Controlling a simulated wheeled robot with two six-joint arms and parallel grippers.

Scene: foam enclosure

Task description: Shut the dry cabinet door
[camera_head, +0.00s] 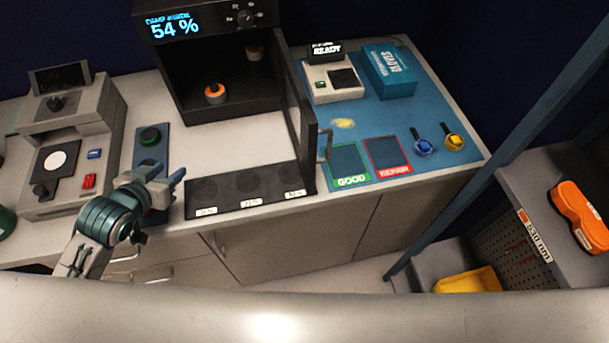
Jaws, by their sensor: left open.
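The black dry cabinet (225,105) stands at the back of the counter, with a lit display reading 54 %. Its door (302,115) is open, hinged at the cabinet's right side and swung out toward me, seen nearly edge-on. A handle (328,145) sits on the door's outer right face near its free edge. Inside are an orange-and-white round item (214,93) and another small one (254,53) behind it. My left gripper (170,184) is open and empty, left of the door and near the counter's front edge, apart from the door. My right gripper is not in view.
A black strip with labelled round recesses (245,190) lies before the cabinet, beside the door's lower end. Right of the door lies a blue mat (400,110) with GOOD and REPAIR squares, a READY device (331,82) and a glove box (389,70). A grey instrument (70,140) stands left.

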